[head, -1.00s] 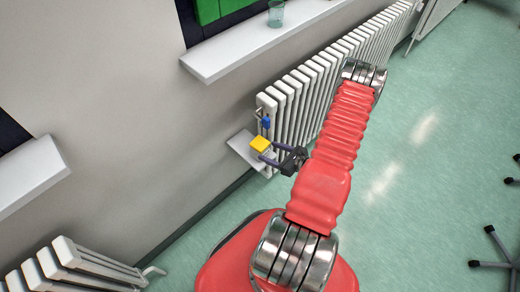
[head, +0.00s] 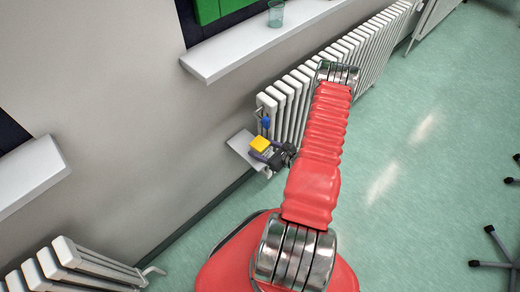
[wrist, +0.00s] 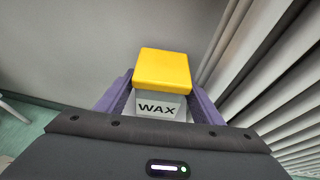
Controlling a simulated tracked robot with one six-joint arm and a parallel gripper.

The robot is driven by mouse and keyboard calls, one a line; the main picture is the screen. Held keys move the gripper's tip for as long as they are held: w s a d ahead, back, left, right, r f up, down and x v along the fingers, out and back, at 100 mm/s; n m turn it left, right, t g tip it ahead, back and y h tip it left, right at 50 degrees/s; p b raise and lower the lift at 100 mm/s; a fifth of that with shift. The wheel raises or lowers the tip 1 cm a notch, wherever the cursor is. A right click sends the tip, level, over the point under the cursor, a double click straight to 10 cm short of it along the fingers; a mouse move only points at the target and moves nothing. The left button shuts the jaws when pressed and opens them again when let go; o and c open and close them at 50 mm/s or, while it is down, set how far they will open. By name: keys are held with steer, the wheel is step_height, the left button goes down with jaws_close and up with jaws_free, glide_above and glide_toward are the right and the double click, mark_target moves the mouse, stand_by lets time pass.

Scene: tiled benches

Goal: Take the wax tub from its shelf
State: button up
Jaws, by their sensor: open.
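The wax tub (wrist: 158,104) has a yellow lid and a pale body marked WAX. In the head view its yellow lid (head: 260,144) shows above a small white shelf (head: 240,146) by the wall. My gripper (head: 264,152) is at the tub, with its purple fingers reaching in from the right. In the wrist view my gripper (wrist: 160,100) is open, with one finger on each side of the tub. I cannot tell whether the fingers touch it. The tub's lower part is hidden by my gripper.
A white radiator (head: 300,92) with a blue valve knob (head: 266,121) stands right behind the shelf. A white windowsill (head: 245,45) holds a glass (head: 276,13) above. Another radiator (head: 75,268) is at lower left. The green floor on the right is mostly clear.

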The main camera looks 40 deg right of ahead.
steer(key=shift+w+f, duration=0.15)
steer(key=shift+w, duration=0.2)
stand_by(0.3)
steer(key=c, duration=0.9)
